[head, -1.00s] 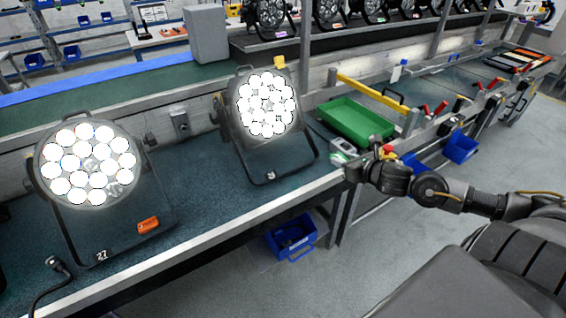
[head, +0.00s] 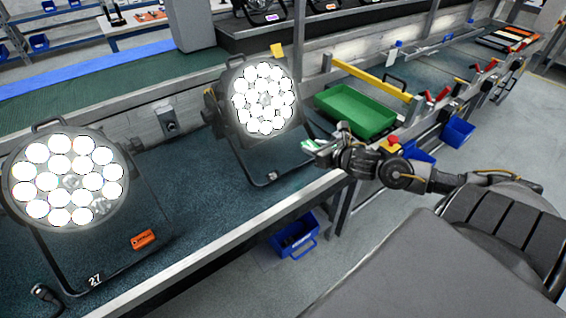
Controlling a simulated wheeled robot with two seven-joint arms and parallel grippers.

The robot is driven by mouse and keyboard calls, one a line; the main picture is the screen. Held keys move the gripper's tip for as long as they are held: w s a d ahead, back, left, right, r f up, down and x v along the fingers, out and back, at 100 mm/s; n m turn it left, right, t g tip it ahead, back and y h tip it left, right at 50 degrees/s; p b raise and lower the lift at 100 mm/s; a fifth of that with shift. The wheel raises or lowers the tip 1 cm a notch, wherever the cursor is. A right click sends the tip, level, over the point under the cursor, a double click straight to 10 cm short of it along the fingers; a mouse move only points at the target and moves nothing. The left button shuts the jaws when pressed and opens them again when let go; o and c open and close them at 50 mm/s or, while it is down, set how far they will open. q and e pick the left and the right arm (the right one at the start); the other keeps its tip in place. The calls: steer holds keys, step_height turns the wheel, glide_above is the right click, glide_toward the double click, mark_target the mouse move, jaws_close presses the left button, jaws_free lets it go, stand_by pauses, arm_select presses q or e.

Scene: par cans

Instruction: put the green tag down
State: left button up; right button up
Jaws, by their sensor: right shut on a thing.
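My right gripper (head: 326,147) is shut on the green tag (head: 311,145), a small green and white piece at its fingertips. It holds the tag near the bench's front edge, just right of the right lit par can (head: 263,98). I cannot tell whether the tag touches the bench. The left lit par can (head: 66,180) stands at the left, marked 27, with an orange tag (head: 143,239) on its base. A yellow tag (head: 277,50) is at the top of the right par can.
A green tray (head: 354,110) lies on the bench behind my right gripper, beside a yellow bar (head: 372,80). Blue bins, one (head: 296,237) below the bench, hang along the front. The bench between the par cans is clear.

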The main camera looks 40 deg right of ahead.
steer(key=w+a+f, duration=0.1)
steer(key=w+a, duration=0.1)
steer(key=w, duration=0.2)
steer(key=p, duration=0.1)
glide_above(284, 167)
steer(key=f, duration=0.4)
steer(key=s+f, duration=0.1)
steer(key=f, duration=0.1)
steer(key=shift+d, duration=0.25)
arm_select(q)
steer(key=shift+w+d+r, duration=0.15)
steer(key=shift+w+r, duration=0.4)
steer(key=shift+r, duration=0.05)
arm_select(e)
steer(key=shift+w+a+f, duration=0.1)
steer(key=shift+w+f, duration=0.15)
steer(key=shift+f, duration=0.05)
steer(key=shift+w+a+f, duration=0.15)
steer(key=shift+w+f, duration=0.05)
steer(key=shift+f, duration=1.6)
arm_select(q)
steer(key=shift+f, duration=0.1)
arm_select(e)
steer(key=shift+f, duration=0.1)
steer(key=o, duration=1)
